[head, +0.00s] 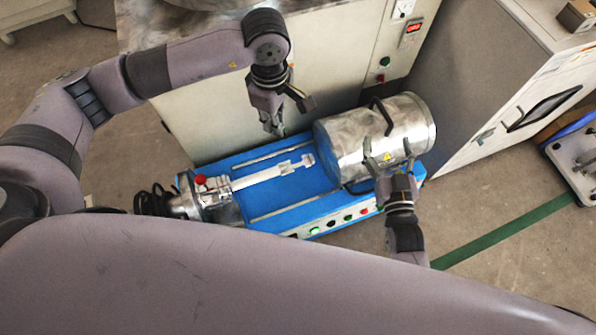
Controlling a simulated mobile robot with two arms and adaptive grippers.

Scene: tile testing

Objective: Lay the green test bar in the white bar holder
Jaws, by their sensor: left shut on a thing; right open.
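My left gripper (276,127) is shut, above the blue bed of the machine near its back edge. A small greenish sliver, which looks like the green test bar (283,131), shows at its fingertips; most of the bar is hidden. The white bar holder (262,177) is a long pale rod with a forked end, reaching from the machine's left end over the blue bed. The gripper is above and behind the forked end, apart from it. My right gripper (388,161) is open, in front of the metal cylinder's lower side; whether it touches the cylinder cannot be told.
The metal cylinder (350,140) with dark handles covers the right of the blue bed (292,196). Metal rails run along the bed, with buttons on its front. A cream cabinet (335,65) stands behind; another cabinet (500,95) stands right. Grey floor (480,200) is free at right.

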